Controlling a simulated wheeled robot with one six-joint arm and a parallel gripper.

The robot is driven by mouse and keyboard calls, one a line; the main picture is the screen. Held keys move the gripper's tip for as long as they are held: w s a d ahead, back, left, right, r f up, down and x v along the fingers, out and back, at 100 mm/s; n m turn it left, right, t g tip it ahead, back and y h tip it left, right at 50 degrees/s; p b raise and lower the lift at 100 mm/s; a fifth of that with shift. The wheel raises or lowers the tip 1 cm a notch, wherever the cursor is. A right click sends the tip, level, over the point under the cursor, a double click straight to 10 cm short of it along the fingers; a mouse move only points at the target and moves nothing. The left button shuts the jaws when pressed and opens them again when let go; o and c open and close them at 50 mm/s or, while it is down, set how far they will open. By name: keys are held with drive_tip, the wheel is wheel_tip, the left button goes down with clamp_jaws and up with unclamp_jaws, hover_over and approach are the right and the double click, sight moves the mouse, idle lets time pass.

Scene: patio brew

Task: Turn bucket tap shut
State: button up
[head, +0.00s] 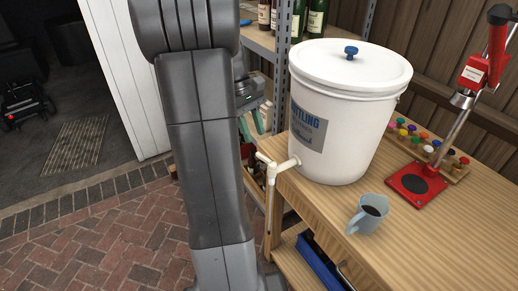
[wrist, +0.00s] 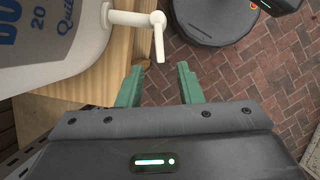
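The white bucket (head: 340,115) stands upright on the wooden bench with its lid on. Its cream tap (head: 285,166) sticks out low on the bucket's left side, past the bench edge, with a tube hanging down. In the wrist view, the bucket (wrist: 50,40) is at the upper left and the tap (wrist: 130,18) reaches right from it. The tap's lever (wrist: 158,42) points down the picture, towards my gripper. My gripper (wrist: 159,82) is open and empty, its green fingers either side of the lever's line but short of its tip. In the head view, my arm partly hides my gripper (head: 250,126).
A red capper (head: 418,183) and coloured caps (head: 430,140) are at the right. A metal shelf (head: 281,70) with bottles is behind. Brick floor (head: 100,240) is open at left.

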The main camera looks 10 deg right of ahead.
sight(261, 155)
drive_tip(key=x, duration=0.6)
drive_tip(key=shift+r, duration=0.1)
clamp_jaws()
drive_tip(key=shift+d, duration=0.1)
